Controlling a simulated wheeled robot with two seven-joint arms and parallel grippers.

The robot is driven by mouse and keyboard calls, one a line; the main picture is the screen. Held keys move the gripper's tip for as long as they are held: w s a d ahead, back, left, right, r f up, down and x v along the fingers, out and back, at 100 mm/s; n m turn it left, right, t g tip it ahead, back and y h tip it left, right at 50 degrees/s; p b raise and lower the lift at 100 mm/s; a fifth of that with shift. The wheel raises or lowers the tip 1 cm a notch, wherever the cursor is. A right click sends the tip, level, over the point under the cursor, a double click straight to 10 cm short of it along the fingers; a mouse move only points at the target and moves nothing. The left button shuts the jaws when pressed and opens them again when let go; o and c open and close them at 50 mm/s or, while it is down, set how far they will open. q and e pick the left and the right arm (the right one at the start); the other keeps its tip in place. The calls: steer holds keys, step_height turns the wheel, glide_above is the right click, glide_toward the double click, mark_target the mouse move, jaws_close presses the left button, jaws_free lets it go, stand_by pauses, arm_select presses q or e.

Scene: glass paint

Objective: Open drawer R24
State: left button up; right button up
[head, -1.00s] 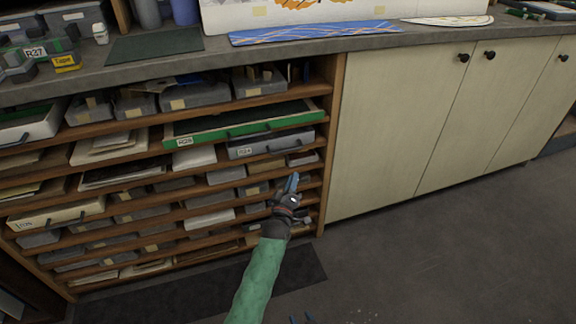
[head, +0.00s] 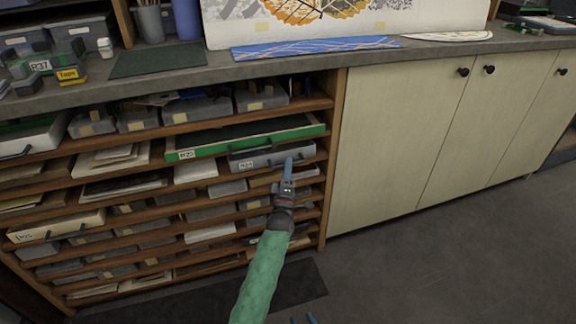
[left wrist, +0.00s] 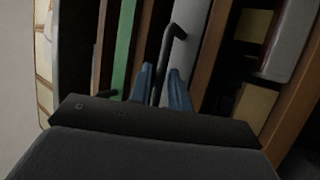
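Drawer R24 (head: 245,161) is the grey drawer with a white label and dark bar handle, just under the green drawer in the shelf rack. Its front looks roughly level with the rack. My left gripper (head: 289,165) is at the right part of this drawer front. In the left wrist view, the blue fingers (left wrist: 162,74) are apart, with the dark handle (left wrist: 166,55) running between them; whether they touch it is unclear. The grey drawer front (left wrist: 188,40) lies beyond. Only the blue tips of my right gripper (head: 308,318) show at the bottom edge.
The green drawer (head: 240,141) juts out just above R24. A cream drawer (head: 55,227) and a white one (head: 35,135) jut out at left. Pale cabinet doors (head: 400,150) stand to the right. The floor in front is clear, with a dark mat (head: 210,295).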

arm_select(q)
steer(key=shift+w+d+r, duration=0.1)
steer(key=shift+w+r, duration=0.15)
steer(key=shift+w, duration=0.2)
jaws_close()
steer(key=shift+s, duration=0.1)
